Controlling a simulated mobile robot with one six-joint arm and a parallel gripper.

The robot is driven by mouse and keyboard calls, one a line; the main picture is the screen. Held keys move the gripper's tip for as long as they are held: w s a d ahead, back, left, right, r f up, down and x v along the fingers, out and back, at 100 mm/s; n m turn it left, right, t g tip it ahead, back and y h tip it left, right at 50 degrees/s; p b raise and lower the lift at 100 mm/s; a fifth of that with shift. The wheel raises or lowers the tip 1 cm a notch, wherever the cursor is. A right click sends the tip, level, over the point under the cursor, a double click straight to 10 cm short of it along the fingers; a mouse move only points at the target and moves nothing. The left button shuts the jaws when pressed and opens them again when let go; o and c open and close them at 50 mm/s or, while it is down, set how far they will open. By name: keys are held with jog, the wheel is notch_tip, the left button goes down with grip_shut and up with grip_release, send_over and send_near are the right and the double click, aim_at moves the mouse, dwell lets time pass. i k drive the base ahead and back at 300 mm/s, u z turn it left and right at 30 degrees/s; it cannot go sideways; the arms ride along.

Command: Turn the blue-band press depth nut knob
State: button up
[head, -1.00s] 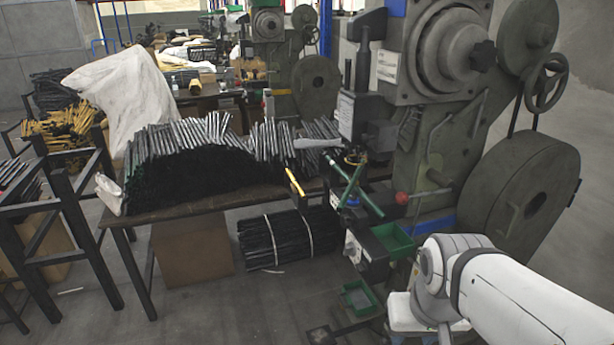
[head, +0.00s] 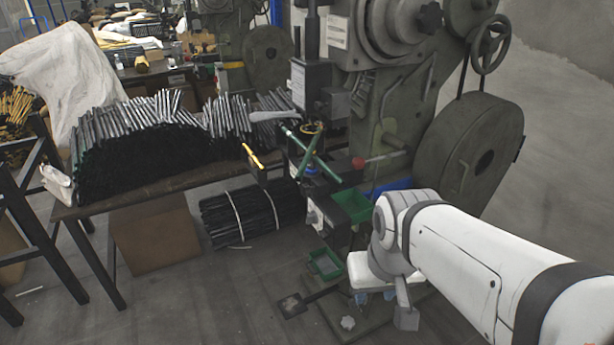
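A large grey-green press (head: 395,115) stands right of centre in the head view, with a strip of blue (head: 391,187) low on its body. A black star-shaped knob (head: 430,17) sits on the round hub at its upper front. I cannot tell whether this is the depth nut knob. A red ball knob (head: 358,162) is lower, near the tooling. My white arm reaches in from the lower right, in front of the press base. My gripper seems to be at the small grey end part (head: 405,315), low and well below the star knob. Its fingers cannot be made out.
A spoked handwheel (head: 490,45) and a big flywheel (head: 467,152) are on the press's right. A table (head: 150,191) with piled dark rods stands left. Green trays (head: 352,204) (head: 327,263) sit low at the press. Bare floor lies front left.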

aim_at(312, 217)
jog(key=z, duration=0.5)
jog(key=k, duration=1)
jog(key=u, duration=1)
jog(key=i, duration=1.7)
jog(key=u, duration=0.1)
